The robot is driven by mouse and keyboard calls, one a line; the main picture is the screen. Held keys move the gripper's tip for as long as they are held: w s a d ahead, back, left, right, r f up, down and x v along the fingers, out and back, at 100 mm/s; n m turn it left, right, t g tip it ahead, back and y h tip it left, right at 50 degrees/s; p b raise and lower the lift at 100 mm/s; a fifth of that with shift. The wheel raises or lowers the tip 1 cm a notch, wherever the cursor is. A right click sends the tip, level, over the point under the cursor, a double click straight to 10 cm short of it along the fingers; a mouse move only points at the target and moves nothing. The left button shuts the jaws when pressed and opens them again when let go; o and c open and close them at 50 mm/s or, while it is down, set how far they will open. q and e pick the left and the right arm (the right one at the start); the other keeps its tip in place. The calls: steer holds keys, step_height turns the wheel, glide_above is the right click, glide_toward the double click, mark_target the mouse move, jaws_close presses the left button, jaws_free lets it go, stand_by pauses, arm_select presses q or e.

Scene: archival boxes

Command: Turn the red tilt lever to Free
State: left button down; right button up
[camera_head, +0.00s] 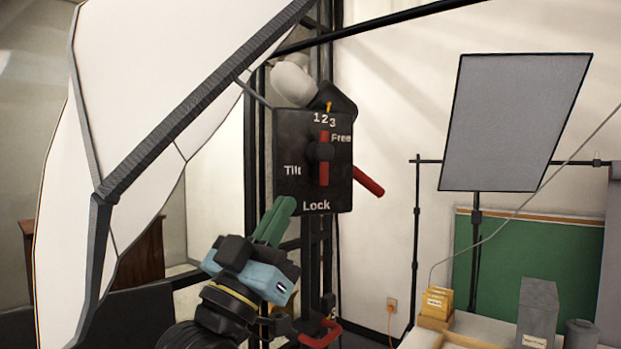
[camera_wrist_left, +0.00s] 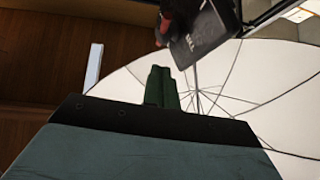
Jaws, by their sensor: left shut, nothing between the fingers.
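The black panel (camera_head: 296,135) carries white marks "1 2 3", "Free", "Tilt" and "Lock". The red lever (camera_head: 323,175) stands upright on its face, crossing a dark round hub; its lower end points down toward "Lock". In the left wrist view the shut fingers (camera_wrist_left: 162,84) point up toward the panel (camera_wrist_left: 203,38), where a red part (camera_wrist_left: 162,28) shows. My right gripper is not in view.
A red rod (camera_head: 368,180) juts out right of the panel. A large white softbox (camera_head: 160,75) with a dark rim hangs at left. Dark stand poles rise behind the panel. A grey flat panel (camera_head: 515,120) stands at right above a table with a grey box (camera_head: 537,312).

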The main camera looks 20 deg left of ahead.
mark_target(321, 167)
arm_select(q)
steer(key=w+r, duration=0.1)
steer(key=w, duration=0.1)
steer(key=w+d+r+p, duration=0.1)
steer(key=w, duration=0.1)
steer(key=w+r+p, duration=0.1)
steer(key=w, duration=0.1)
steer(key=shift+d+r, duration=0.25)
steer(key=shift+d, duration=0.15)
steer(key=shift+w+d, duration=0.15)
steer(key=shift+w, duration=0.4)
steer(key=shift+f, duration=0.1)
